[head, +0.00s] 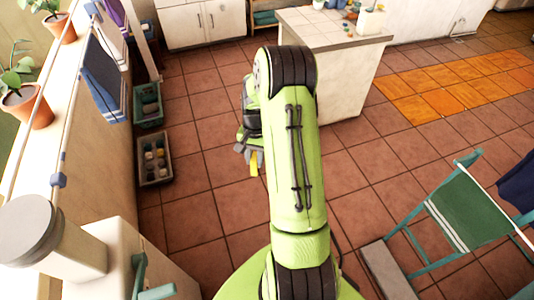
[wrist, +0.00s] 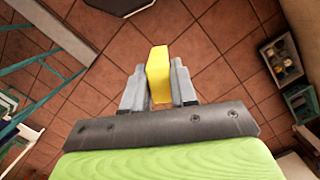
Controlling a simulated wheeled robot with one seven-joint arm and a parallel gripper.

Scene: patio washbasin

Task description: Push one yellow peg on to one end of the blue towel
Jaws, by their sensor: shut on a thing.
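My gripper (wrist: 158,88) is shut on a yellow peg (wrist: 157,70), which stands up between the two grey fingers in the wrist view. In the head view the yellow peg (head: 254,164) shows below my gripper, partly hidden by my green arm, above the tiled floor. The blue towel (head: 103,80) hangs on a line along the wall at the upper left of the head view. My gripper is to the right of the towel and apart from it. I cannot see any peg on the towel.
Crates (head: 155,160) stand on the floor along the left wall. Potted plants (head: 27,105) stand on the wall's top. Floor between wall and arm is clear.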

